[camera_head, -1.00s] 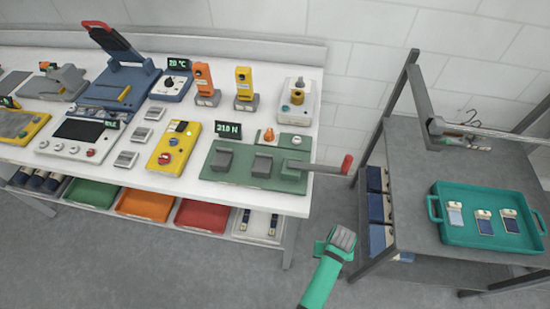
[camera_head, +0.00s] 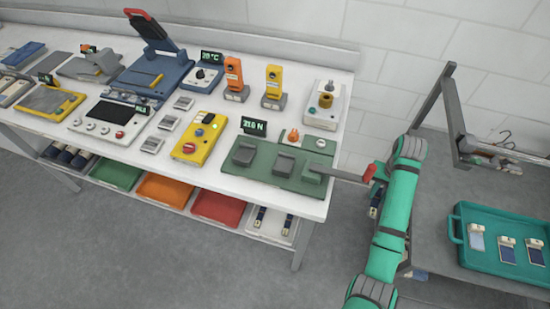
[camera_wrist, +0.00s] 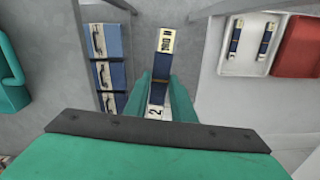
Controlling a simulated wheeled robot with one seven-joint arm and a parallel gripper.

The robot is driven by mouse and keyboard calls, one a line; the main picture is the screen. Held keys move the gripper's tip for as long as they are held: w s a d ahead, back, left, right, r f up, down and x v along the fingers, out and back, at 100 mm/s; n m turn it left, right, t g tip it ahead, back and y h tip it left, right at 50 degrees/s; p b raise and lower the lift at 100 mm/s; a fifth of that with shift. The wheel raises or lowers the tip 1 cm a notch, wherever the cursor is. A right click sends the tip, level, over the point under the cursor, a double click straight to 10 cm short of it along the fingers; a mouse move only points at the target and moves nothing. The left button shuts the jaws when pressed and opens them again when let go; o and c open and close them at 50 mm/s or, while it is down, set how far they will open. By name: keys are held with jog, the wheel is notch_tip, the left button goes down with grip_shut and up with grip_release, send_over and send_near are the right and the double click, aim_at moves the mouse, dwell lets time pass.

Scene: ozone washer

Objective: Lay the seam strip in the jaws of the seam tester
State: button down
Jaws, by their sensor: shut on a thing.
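The seam tester is a green base (camera_head: 230,165) with grey clamp blocks (camera_head: 284,163), a crank with a red grip (camera_head: 370,173) and a display (camera_head: 254,126) reading about 21.0 N. It stands at the right end of the white bench. My gripper (camera_wrist: 161,80) is shut on a dark blue seam strip (camera_wrist: 164,60) with a pale labelled end and a "2" tag between the fingers. The strip points away from the palm, over the floor. In the head view, part of a strip (camera_head: 376,203) shows beside my green arm, right of the bench; my fingers are mostly hidden there.
A white bin (camera_wrist: 252,63) with two similar strips sits below the bench, beside a red bin (camera_wrist: 302,50). A teal tray (camera_head: 500,258) with three labelled swatches stands on the grey cart at right. The crank sticks out past the bench edge, close to my arm.

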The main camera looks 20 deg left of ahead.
jog(key=w+r, duration=0.4)
jog(key=r, duration=0.5)
jog(key=w+r, duration=0.5)
jog(key=r, duration=0.5)
jog(key=w+a+r+n, duration=0.1)
jog(key=a+r+n, duration=0.2)
jog(key=a+r, duration=0.6)
jog(key=w+a+r+n, duration=0.1)
jog(key=a+r+n, duration=0.3)
jog(key=a, duration=0.8)
jog(key=s+a+r+n, duration=0.25)
jog(key=s+a, duration=0.35)
jog(key=a, duration=0.4)
jog(key=s+a+r+n, duration=0.2)
jog(key=s+a+n, duration=0.3)
jog(key=a, duration=0.4)
jog(key=s+a+f+n, duration=0.1)
jog(key=s+f+n, duration=0.1)
jog(key=s, duration=0.8)
jog(key=s+a+f+n, duration=0.1)
jog(key=s+f+n, duration=0.15)
jog(key=s, duration=0.75)
send_over(264, 163)
jog(key=shift+n, duration=0.3)
notch_tip(264, 163, down, 10)
jog(key=shift+s+r, duration=0.1)
jog(key=shift+r, duration=0.1)
jog(key=shift+f, duration=1.65)
